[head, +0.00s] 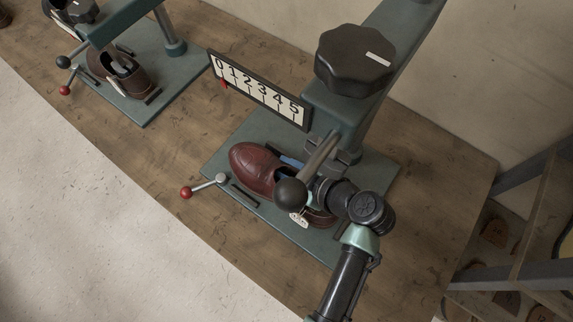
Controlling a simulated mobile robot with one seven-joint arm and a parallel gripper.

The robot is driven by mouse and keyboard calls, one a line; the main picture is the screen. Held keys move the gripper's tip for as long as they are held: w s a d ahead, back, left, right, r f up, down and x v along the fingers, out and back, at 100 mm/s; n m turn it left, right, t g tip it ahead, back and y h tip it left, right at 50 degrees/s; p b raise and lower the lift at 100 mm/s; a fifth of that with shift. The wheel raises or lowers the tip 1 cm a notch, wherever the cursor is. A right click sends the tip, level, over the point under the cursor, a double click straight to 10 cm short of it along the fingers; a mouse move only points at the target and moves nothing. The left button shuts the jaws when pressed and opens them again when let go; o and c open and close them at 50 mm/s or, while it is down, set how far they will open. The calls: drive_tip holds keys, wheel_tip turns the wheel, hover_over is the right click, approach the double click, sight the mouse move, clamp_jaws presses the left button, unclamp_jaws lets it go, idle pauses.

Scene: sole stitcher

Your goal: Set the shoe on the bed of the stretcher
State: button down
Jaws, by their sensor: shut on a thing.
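A reddish-brown leather shoe (256,168) is at the green-grey bed (218,163) of the near stretcher, its toe to the upper left. A white tag (298,219) hangs by its heel. I cannot tell whether the sole touches the bed. My gripper (312,192) reaches in from the lower right at the shoe's rear part and is shut on the shoe. Its fingers are mostly hidden by my wrist and the machine's black ball knob (290,193). The stretcher's column (345,115) stands just behind the shoe.
A 0-to-5 scale (258,90) and a large black handwheel (355,60) stand above the bed. A red-knobbed lever (187,193) sticks out at the left. A second machine (140,105) holding a brown shoe stands at upper left. A shelf rack (535,215) is at right.

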drive_tip(key=shift+f, duration=0.15)
drive_tip(key=shift+f, duration=0.2)
drive_tip(key=c, duration=0.7)
unclamp_jaws()
drive_tip(key=shift+r, duration=0.15)
drive_tip(key=shift+s+d+r, duration=0.1)
drive_tip(key=shift+d+r, duration=0.05)
drive_tip(key=v, duration=1.1)
drive_tip(key=shift+s+d+r, duration=0.15)
drive_tip(key=shift+s, duration=0.05)
